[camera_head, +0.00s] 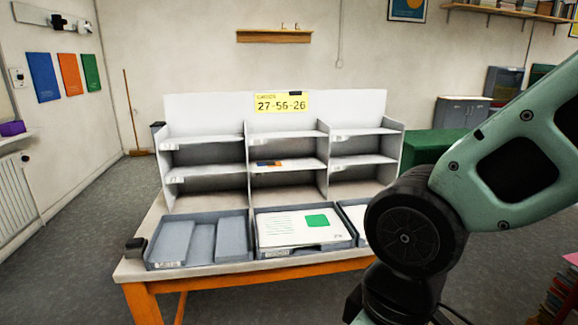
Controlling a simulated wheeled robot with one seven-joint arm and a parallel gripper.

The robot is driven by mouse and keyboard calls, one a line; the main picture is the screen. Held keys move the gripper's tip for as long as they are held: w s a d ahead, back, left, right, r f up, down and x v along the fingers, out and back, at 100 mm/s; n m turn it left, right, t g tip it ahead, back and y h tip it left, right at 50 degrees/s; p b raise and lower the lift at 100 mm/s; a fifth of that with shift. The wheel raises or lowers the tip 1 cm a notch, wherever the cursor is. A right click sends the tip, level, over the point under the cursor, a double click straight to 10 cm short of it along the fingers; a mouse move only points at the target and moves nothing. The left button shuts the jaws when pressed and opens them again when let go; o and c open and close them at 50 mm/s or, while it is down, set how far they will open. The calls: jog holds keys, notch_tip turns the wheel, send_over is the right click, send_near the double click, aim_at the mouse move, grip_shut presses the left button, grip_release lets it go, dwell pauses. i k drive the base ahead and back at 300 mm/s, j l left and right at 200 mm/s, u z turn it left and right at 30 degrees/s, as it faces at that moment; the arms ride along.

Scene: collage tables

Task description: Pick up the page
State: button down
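A white page (285,229) with lines of print and a green square lies in the middle grey tray (350,243) at the front of the table. A second pale sheet (357,216) shows in the tray to the right, partly hidden behind my arm. I cannot tell how many sheets lie in the middle tray. My arm fills the right side of the view, and my gripper is not in view.
The white table (131,270) has orange legs and carries a white shelf unit (205,139) with a yellow number card (281,102). A left tray (251,253) holds grey pieces. A small dark object (135,247) sits at the table's left corner. Floor to the left is clear.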

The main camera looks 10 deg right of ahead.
aim_at(258, 166)
jog(key=i, duration=1.55)
